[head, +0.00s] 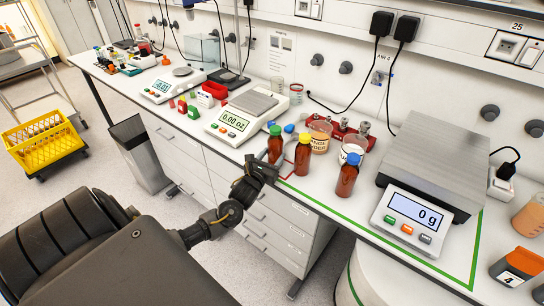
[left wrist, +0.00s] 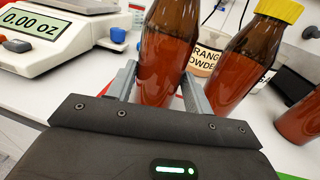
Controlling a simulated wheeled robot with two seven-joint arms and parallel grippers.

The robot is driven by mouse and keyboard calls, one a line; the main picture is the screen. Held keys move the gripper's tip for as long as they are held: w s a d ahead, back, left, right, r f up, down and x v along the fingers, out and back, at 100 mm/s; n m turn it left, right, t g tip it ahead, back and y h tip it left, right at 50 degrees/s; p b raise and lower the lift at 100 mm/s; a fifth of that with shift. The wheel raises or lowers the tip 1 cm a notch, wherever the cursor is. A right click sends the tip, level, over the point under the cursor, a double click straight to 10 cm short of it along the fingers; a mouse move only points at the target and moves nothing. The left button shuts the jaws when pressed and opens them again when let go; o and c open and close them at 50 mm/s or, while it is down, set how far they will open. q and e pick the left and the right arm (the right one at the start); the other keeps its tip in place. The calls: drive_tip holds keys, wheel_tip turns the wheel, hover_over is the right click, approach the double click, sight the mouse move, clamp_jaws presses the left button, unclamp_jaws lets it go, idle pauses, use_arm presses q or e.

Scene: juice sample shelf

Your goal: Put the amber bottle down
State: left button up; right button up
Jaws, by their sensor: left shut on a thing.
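An amber bottle with a green cap (head: 275,149) stands upright at the front edge of the counter. My left gripper (head: 266,160) is shut on it, with one finger on each side. In the left wrist view the same bottle (left wrist: 166,60) is between the two fingers (left wrist: 160,90), its cap out of the picture. I cannot tell whether its base touches the counter. A yellow-capped amber bottle (head: 302,156) stands just to its right, and a blue-capped one (head: 348,175) farther right. My right gripper is not in view.
A scale reading 0.00 oz (head: 238,120) stands left of the bottles. A large scale reading 0 g (head: 420,215) stands to the right. Labelled powder jars (head: 319,137) and a red rack (head: 345,130) are close behind. Green tape (head: 400,243) marks the counter's front.

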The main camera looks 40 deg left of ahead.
use_arm(q)
drive_tip(key=o, duration=1.1)
drive_tip(key=shift+f, duration=0.1)
drive_tip(key=shift+o, duration=0.2)
drive_tip(key=shift+r, duration=0.2)
drive_tip(key=b+v, duration=0.2)
drive_tip(key=v, duration=1)
drive_tip(key=shift+f, duration=0.15)
